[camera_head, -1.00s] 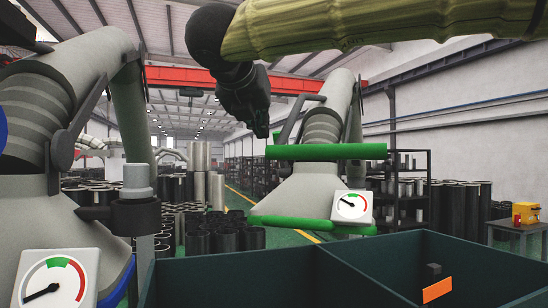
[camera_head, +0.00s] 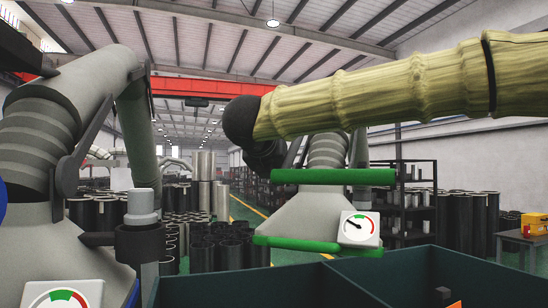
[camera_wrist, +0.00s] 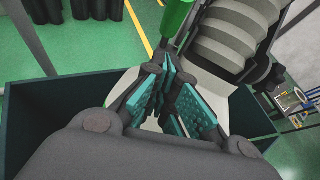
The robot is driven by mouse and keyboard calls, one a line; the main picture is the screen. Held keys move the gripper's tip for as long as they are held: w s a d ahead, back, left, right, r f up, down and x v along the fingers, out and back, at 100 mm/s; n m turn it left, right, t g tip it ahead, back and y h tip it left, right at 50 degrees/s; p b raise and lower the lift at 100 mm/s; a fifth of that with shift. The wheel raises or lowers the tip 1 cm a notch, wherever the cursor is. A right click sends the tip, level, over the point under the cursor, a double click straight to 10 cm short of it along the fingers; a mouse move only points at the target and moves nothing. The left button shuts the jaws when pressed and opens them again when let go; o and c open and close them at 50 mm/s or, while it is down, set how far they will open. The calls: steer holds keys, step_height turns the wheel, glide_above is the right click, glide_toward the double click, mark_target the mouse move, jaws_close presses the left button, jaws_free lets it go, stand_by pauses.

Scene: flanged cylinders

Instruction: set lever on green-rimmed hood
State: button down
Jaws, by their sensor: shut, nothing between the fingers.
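The green-rimmed hood (camera_head: 300,218) is a pale grey cone with a ribbed neck, right of centre in the head view. A horizontal green bar (camera_head: 335,176) crosses in front of its neck, and a green rim (camera_head: 297,244) runs along its lower edge. Its grey lever (camera_head: 294,153) is partly hidden behind my arm. My gripper (camera_head: 268,160) is dark, near the bar's left end; its tips are hard to make out there. In the wrist view my gripper (camera_wrist: 170,95) has its teal-padded fingers together and empty, with the green bar (camera_wrist: 178,18) just beyond. Contact cannot be told.
A second hood (camera_head: 50,245) with a blue rim and a dark lever (camera_head: 78,150) stands close at left. A dark teal bin (camera_head: 240,287) with a divider lies in front. A gauge (camera_head: 360,228) hangs at the green hood's right. Black cylinders (camera_head: 225,245) stand behind.

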steer(key=shift+w+d+r+p, duration=0.1)
steer(key=shift+w+r+p, duration=0.2)
steer(key=shift+w, duration=0.25)
steer(key=shift+w+d+r+p, duration=0.1)
steer(key=shift+w+r+p, duration=0.15)
steer(key=shift+w, duration=0.35)
steer(key=shift+w+d+r+p, duration=0.1)
steer(key=shift+w+r+p, duration=0.2)
steer(key=shift+w, duration=0.25)
